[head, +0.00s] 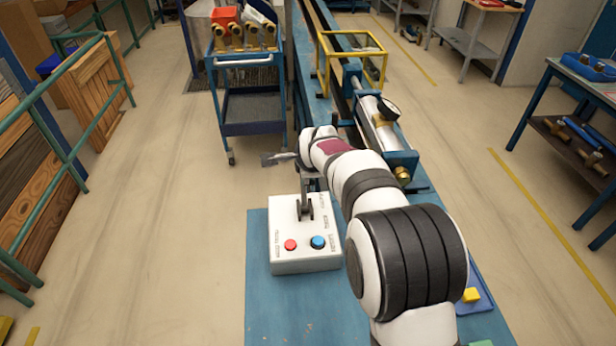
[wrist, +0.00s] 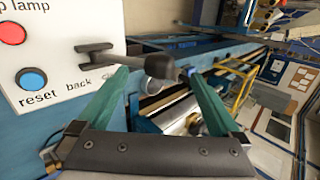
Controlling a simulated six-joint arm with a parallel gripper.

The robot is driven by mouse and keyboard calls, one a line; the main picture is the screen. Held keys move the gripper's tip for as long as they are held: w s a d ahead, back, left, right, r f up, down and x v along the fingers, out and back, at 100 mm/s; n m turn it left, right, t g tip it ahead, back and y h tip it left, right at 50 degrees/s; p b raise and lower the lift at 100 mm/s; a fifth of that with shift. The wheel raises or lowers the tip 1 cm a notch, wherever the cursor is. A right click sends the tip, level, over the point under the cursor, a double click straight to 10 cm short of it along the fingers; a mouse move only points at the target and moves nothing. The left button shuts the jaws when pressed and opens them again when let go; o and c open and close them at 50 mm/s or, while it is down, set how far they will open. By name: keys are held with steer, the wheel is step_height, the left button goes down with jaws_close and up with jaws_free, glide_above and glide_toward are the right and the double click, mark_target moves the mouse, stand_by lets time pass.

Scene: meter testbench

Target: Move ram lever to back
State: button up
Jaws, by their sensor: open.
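The ram lever (wrist: 125,57) is a dark bar with a rounded knob, standing out from a white control box (head: 290,258). In the head view the lever (head: 303,208) rises from the box's upper part, its top partly hidden by my gripper. My gripper (wrist: 160,80) has its two green fingers apart, one on each side of the lever's knob end in the wrist view. I cannot tell whether either finger touches it. The word "back" is printed on the box beside the lever.
A red button (head: 290,245) and a blue button (head: 318,242) sit on the box near the lever. The box stands on a blue bench (head: 262,305). A ram cylinder with a gauge (head: 388,110) lies beyond my arm. A blue trolley (head: 252,115) stands behind.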

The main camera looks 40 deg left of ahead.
steer(key=shift+w+a+f, duration=0.2)
steer(key=shift+f, duration=0.15)
steer(key=shift+a, duration=0.1)
steer(key=shift+w+a+f, duration=0.25)
steer(key=shift+w+f, duration=0.05)
steer(key=shift+f, duration=0.15)
steer(key=shift+a+f, duration=0.1)
steer(key=shift+f, duration=0.05)
steer(key=shift+w+a+f, duration=0.15)
steer(key=shift+w+f, duration=0.05)
steer(key=shift+f, duration=0.05)
steer(key=shift+c, duration=0.2)
steer(key=c, duration=0.9)
steer(key=shift+a, duration=0.1)
steer(key=shift+r, duration=0.1)
